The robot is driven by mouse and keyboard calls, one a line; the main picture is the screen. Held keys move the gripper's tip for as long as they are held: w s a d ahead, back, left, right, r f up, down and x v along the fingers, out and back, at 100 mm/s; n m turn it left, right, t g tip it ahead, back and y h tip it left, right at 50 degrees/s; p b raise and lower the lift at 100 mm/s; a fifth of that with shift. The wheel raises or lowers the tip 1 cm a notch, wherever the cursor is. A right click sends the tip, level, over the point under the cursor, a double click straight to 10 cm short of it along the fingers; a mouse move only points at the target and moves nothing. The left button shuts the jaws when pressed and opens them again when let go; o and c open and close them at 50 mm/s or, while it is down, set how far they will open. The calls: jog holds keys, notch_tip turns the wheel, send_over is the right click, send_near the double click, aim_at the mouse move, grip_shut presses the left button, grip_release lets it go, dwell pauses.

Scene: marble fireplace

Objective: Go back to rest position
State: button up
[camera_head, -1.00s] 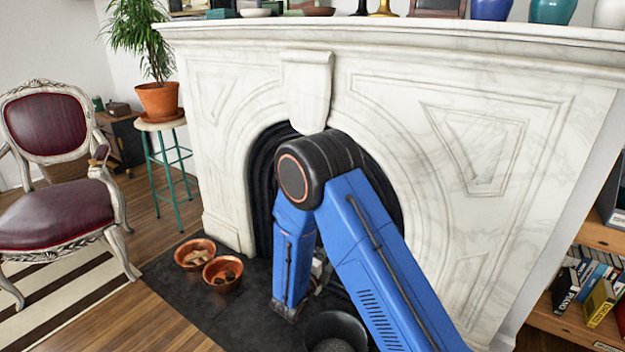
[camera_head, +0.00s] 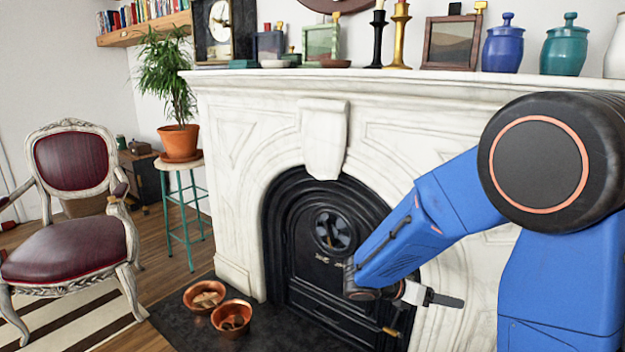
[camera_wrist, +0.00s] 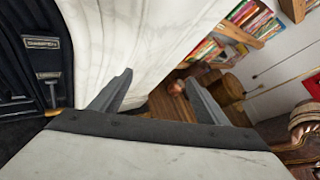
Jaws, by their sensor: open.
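My gripper (camera_head: 432,297) is raised in front of the right part of the marble fireplace (camera_head: 240,150), beside the black fireplace insert (camera_head: 290,235). In the wrist view my gripper (camera_wrist: 158,92) has its two fingers spread wide apart, with nothing between them. My blue arm bends at a large black joint on the right of the head view. The arm hides part of the fireplace's right side.
Two copper bowls (camera_head: 204,296) (camera_head: 232,318) sit on the dark hearth (camera_head: 185,320). A potted plant (camera_head: 179,140) stands on a teal stool (camera_head: 183,215). A red armchair (camera_head: 70,245) is at left. Jars, candlesticks and frames line the mantel (camera_head: 400,84).

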jog(key=s+d+r+m+g+y, duration=0.1)
jog(key=s+r+m+y, duration=0.15)
jog(key=s+m, duration=0.5)
jog(key=s+d+r+m+g+y, duration=0.1)
jog(key=s+d+r+m+y, duration=0.1)
jog(key=s+m+y, duration=0.5)
jog(key=s+a+r+m+t+y, duration=0.3)
jog(key=s+a+m, duration=0.6)
jog(key=s, duration=0.5)
jog(key=shift+s+a+r+m+t, duration=0.35)
jog(key=shift+r+m+t, duration=0.2)
jog(key=shift+m, duration=0.5)
jog(key=shift+w, duration=0.1)
